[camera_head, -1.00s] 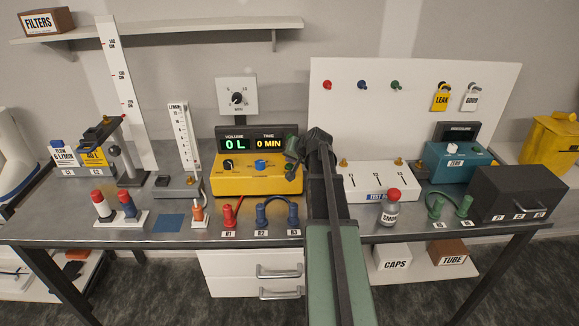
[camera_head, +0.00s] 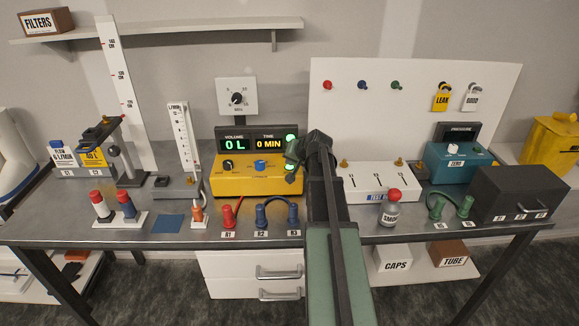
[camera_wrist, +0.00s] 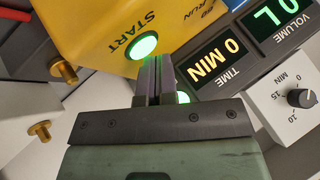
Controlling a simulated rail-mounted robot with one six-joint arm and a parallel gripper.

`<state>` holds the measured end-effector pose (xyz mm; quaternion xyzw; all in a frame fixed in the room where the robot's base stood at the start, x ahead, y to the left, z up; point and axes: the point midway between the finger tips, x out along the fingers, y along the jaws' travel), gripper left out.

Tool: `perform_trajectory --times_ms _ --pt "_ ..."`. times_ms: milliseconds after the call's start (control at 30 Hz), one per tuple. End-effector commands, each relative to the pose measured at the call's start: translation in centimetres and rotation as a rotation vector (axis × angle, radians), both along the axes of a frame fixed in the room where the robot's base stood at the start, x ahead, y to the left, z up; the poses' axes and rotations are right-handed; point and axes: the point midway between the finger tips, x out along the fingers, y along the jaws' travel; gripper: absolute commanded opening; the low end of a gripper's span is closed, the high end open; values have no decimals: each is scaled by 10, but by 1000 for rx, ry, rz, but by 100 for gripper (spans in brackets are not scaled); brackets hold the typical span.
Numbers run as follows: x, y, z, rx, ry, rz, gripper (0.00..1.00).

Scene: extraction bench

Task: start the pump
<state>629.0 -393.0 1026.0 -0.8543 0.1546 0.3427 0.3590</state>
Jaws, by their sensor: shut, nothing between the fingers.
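The yellow pump (camera_head: 240,182) stands mid-bench; its panel reads 0 L and 0 MIN in green and orange. In the wrist view, the round START button (camera_wrist: 144,44) on the yellow face (camera_wrist: 95,25) glows green. My gripper (camera_wrist: 153,60) is shut and empty, its fingertips at the button's edge; I cannot tell whether they touch it. A second green light (camera_wrist: 184,98) shows partly behind the fingers, beside the display (camera_wrist: 222,60). In the head view, my gripper (camera_head: 291,160) is at the pump's right end, and a green lamp (camera_head: 291,138) is lit above it.
A white block with brass fittings (camera_head: 378,182) stands close to the right of my arm. Coloured hose connectors (camera_head: 277,213) stand in front of the pump. A dial box (camera_head: 237,97) is above the display.

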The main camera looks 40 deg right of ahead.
Motion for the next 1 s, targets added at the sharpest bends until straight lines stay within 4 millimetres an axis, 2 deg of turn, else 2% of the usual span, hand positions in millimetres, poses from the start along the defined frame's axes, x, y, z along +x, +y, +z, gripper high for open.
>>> perform_trajectory --times_ms 367,733,1000 --pt "0 0 17 0 0 0 0" --pt "0 0 18 0 0 0 0" --pt "0 0 45 0 0 0 0"
